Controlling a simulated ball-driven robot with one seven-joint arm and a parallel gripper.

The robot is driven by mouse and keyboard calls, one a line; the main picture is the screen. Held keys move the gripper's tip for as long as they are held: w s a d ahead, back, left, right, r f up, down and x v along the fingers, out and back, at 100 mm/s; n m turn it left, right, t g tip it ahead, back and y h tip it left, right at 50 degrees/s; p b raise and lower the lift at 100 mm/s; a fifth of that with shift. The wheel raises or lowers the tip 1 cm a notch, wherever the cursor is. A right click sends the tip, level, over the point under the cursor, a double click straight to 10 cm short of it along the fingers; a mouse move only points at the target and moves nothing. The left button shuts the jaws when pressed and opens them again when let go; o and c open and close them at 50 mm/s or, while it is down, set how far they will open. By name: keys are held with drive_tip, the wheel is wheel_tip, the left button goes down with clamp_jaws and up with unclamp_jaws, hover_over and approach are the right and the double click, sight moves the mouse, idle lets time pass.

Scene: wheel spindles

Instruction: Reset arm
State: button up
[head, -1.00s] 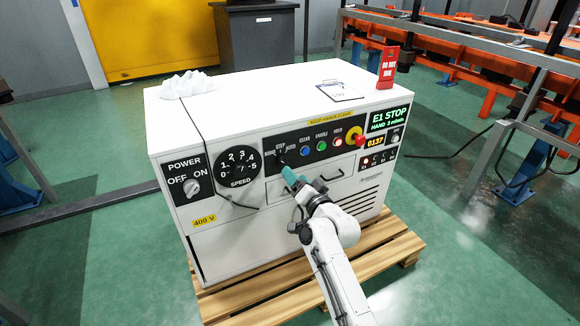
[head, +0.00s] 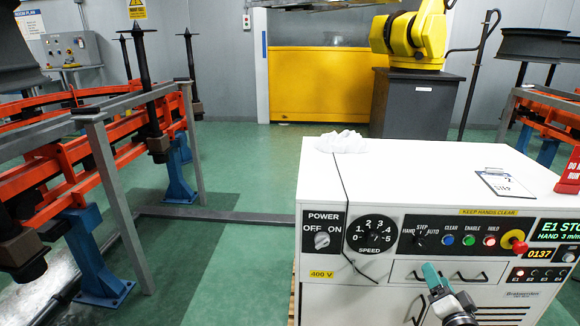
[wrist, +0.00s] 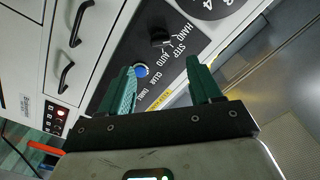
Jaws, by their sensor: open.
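My gripper (head: 432,275) is in front of the white control cabinet (head: 330,190), below the row of buttons and the HAND/STEP/AUTO selector (head: 420,241). In the wrist view its two green fingers (wrist: 160,88) stand apart with nothing between them. Beyond the fingers are the black selector knob (wrist: 160,37) and the blue CLEAR button (wrist: 141,71). I cannot tell how far the fingertips are from the panel, but the fingers hide part of it. My arm comes up from the bottom right of the head view.
A red emergency stop (head: 519,247) sticks out from the panel, and drawer handles (head: 470,277) lie below it. A clipboard (head: 504,183) and a crumpled white cloth (head: 341,142) lie on top. Orange racks (head: 75,165) stand at left.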

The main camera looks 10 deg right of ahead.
drive_tip(key=s+a+f+n+g+y, duration=0.5)
drive_tip(key=s+a+f+n+g, duration=0.2)
drive_tip(key=s+a+f, duration=0.35)
drive_tip(key=s+a+f+n+g, duration=0.2)
drive_tip(key=s+a+g, duration=0.15)
drive_tip(key=s, duration=0.75)
drive_tip(key=s+a+f+n+g, duration=0.1)
drive_tip(key=s+a+n+g, duration=0.3)
drive_tip(key=s, duration=0.8)
wheel_tip(320, 180, up, 23)
drive_tip(key=s+m+g+p, duration=0.1)
drive_tip(key=g+p, duration=0.1)
drive_tip(key=p, duration=2)
drive_tip(key=shift+s+d+p, duration=0.15)
drive_tip(key=shift+d+p, duration=0.2)
drive_tip(key=shift+p, duration=0.05)
drive_tip(key=shift+f, duration=0.1)
